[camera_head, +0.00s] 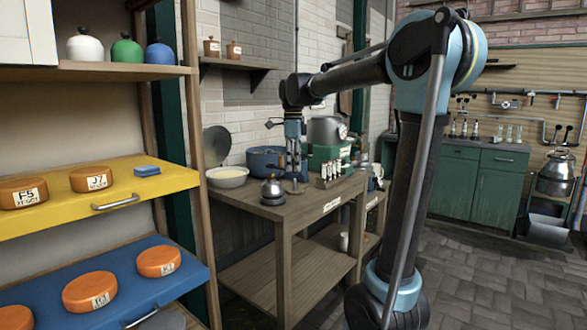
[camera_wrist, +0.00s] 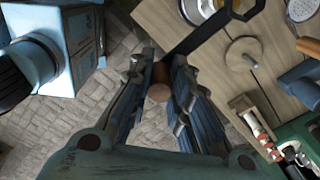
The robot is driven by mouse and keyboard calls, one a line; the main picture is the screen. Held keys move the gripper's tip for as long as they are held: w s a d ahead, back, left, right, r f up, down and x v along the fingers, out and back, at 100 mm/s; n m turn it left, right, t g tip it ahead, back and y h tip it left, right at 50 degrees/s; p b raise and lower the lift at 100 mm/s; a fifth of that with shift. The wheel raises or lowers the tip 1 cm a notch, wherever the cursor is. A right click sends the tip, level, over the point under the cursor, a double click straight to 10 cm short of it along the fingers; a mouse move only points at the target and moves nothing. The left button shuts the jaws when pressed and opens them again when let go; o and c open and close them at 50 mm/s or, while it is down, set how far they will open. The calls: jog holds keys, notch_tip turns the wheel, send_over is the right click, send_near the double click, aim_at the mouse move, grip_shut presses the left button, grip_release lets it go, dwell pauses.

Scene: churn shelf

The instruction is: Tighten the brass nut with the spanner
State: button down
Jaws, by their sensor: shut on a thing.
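A dark bar (camera_wrist: 205,32), which looks like the spanner, runs from between the fingertips up and right over the table edge. I cannot pick out the brass nut for certain in either view.
A round wooden disc with a thin rod (camera_wrist: 243,53) stands close by. Shelves with orange cheeses are at left.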

jog(key=shift+r, duration=1.05)
